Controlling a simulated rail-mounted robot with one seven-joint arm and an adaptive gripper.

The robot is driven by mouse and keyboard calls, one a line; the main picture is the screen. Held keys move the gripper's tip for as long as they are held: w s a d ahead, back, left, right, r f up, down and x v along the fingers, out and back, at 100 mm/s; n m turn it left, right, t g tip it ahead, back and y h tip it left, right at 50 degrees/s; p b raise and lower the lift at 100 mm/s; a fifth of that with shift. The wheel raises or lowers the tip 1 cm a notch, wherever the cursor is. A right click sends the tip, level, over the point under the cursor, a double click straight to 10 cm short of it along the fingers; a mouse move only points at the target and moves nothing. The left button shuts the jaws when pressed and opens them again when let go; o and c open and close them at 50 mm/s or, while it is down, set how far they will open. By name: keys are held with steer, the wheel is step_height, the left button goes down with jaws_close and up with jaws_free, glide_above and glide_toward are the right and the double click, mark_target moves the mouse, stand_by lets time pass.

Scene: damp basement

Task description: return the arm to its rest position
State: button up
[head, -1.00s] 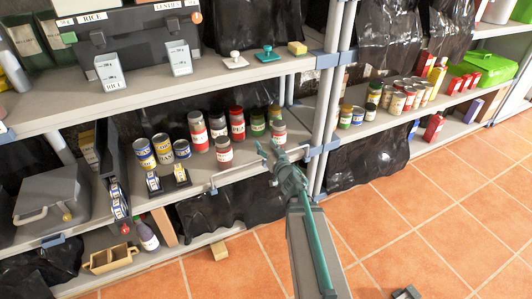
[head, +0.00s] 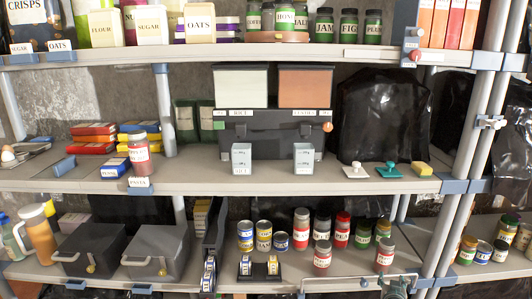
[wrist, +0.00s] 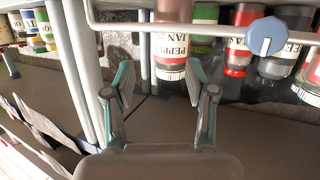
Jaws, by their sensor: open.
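My gripper (head: 397,284) shows at the bottom right edge of the head view, just below the front edge of the lower shelf. In the wrist view its two teal fingers (wrist: 160,82) stand apart with nothing between them. In the head view a red-labelled jar (head: 384,256) stands at the shelf's front, just above my gripper. Most of my arm is out of the head view.
A thin wire rail (head: 340,280) runs along the lower shelf front; it also crosses the wrist view (wrist: 215,32) near the fingers. Shelf posts (head: 446,235) stand right of my gripper. Several cans and jars (head: 302,243) line the shelf. Two grey boxes (head: 158,252) are further left.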

steer(key=s+a+f+g, duration=0.1)
steer(key=s+f+g, duration=0.45)
steer(key=f, duration=0.35)
steer(key=s+a+f+g, duration=0.1)
steer(key=s+f+g, duration=0.3)
steer(key=s+f, duration=0.4)
steer(key=s+a+f+n+g+y, duration=0.1)
steer(key=s+a+f+g+y, duration=0.1)
steer(key=s+a+f+g, duration=0.35)
steer(key=s+a+f+g+y, duration=0.2)
steer(key=s+a+f, duration=0.45)
steer(key=s, duration=0.35)
steer(key=s+a+f+n+g+y, duration=0.15)
steer(key=s+a+g, duration=0.25)
steer(key=s+a, duration=0.5)
steer(key=s+a+f+n+g+y, duration=0.1)
steer(key=s+a+n+g, duration=0.3)
steer(key=s, duration=0.8)
steer(key=w+r+m+t+p, duration=0.1)
steer(key=w+r+t+p, duration=0.1)
steer(key=r+p, duration=0.6)
steer(key=w+a+r+m+t+p, duration=0.1)
steer(key=w+r+t+p, duration=0.1)
steer(key=r+p, duration=0.6)
steer(key=p, duration=0.4)
steer(key=shift+w+p, duration=0.35)
steer(key=shift+f, duration=0.1)
